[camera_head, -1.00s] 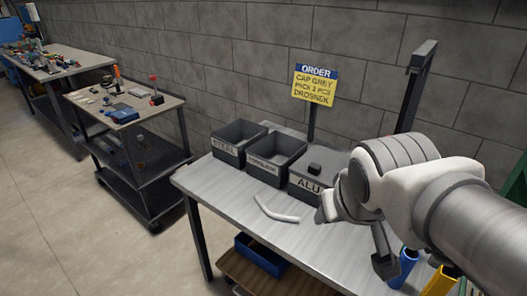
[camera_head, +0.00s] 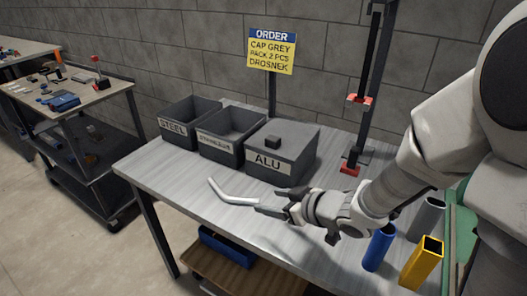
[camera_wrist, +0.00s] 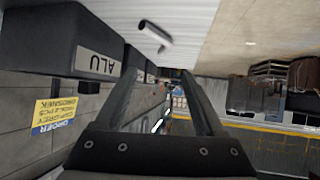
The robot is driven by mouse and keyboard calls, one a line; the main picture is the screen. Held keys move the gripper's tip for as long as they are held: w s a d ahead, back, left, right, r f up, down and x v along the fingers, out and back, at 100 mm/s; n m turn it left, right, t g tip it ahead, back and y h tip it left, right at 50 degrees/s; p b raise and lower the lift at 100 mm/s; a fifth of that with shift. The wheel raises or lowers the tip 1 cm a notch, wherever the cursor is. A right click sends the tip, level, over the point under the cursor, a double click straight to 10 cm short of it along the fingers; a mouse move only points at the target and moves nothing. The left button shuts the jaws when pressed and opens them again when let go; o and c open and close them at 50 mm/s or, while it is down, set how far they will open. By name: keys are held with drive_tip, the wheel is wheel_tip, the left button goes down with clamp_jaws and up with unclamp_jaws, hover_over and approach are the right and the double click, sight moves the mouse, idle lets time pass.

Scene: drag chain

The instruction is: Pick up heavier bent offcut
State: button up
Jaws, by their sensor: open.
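One bent offcut (camera_head: 232,192), a pale grey bent tube, lies on the metal table (camera_head: 195,215) in front of the bins. In the wrist view the offcut (camera_wrist: 155,36) shows beyond the fingertips, near the top. My gripper (camera_head: 268,204) is low over the table just right of the offcut's right end, fingers pointing left toward it. In the wrist view my gripper (camera_wrist: 158,76) has its two fingers apart with nothing between them. I cannot tell from the head view whether a fingertip touches the offcut. No second bent offcut is visible.
Behind stand an open bin marked STEEL (camera_head: 190,123), another open bin (camera_head: 232,132) with a hard-to-read label, and a closed ALU bin (camera_head: 283,155) with a dark block on top. Blue (camera_head: 379,247) and yellow (camera_head: 422,264) tubes stand at right. An order sign (camera_head: 271,52) stands behind.

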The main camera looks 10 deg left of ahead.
drive_tip(key=f+y, duration=0.1)
drive_tip(key=b, duration=0.4)
approach(230, 197)
drive_tip(key=a, duration=0.1)
drive_tip(key=w+a+f, duration=0.1)
drive_tip(key=shift+w+a+f+g, duration=0.2)
drive_tip(key=shift+a+f+g, duration=0.1)
drive_tip(key=shift+a, duration=0.1)
drive_tip(key=shift+w+b+x, duration=0.15)
drive_tip(key=shift+b+x, duration=0.45)
drive_tip(key=shift+x, duration=0.9)
drive_tip(key=shift+w+b+x, duration=0.15)
drive_tip(key=shift+b+x, duration=0.45)
drive_tip(key=shift+x, duration=0.9)
drive_tip(key=shift+d+r, duration=0.1)
drive_tip(key=shift+d, duration=0.05)
clamp_jaws()
